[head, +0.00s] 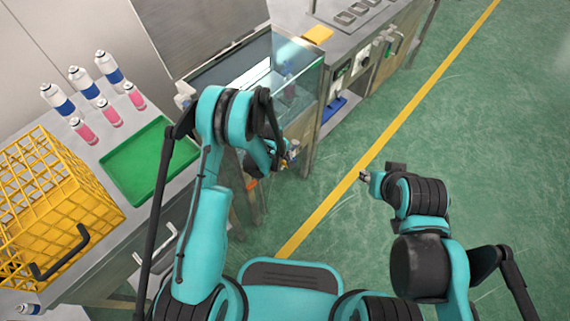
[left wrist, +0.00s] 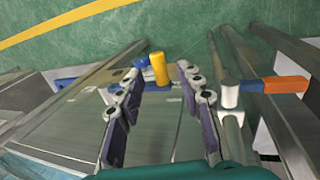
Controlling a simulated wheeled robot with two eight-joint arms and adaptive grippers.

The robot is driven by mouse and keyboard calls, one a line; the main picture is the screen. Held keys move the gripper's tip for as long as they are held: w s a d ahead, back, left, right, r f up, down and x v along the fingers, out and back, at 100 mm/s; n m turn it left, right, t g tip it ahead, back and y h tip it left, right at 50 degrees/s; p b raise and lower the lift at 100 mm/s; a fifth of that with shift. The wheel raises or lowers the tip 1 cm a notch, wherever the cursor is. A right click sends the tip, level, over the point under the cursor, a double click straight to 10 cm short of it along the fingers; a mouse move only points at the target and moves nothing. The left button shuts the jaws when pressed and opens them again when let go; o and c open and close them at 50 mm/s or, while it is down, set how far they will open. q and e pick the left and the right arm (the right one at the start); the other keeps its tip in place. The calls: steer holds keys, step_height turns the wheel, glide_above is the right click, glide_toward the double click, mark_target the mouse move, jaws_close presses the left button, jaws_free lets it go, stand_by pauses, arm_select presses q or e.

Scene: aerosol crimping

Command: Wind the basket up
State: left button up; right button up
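A glass-walled tank (head: 312,82) stands at the upper middle of the head view. Something small and bluish shows inside it, but I cannot make out a basket there. My left gripper (head: 288,156) is low at the tank's near side. In the left wrist view its two fingers (left wrist: 160,82) are apart, with nothing held between them. A yellow cylindrical knob (left wrist: 159,68) shows between and just beyond the fingertips; I cannot tell whether they touch it. My right gripper (head: 368,177) hangs over the floor, too small to read.
A yellow crate (head: 62,190), a green tray (head: 150,160) and several bottles (head: 80,82) are on the left table. An orange-and-blue bar with a white hub (left wrist: 228,94) is right of my left fingers. Green floor (head: 470,130) is clear at right.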

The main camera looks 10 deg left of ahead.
arm_select(q)
steer(key=shift+x, duration=1.1)
jaws_close()
steer(key=shift+r, duration=0.1)
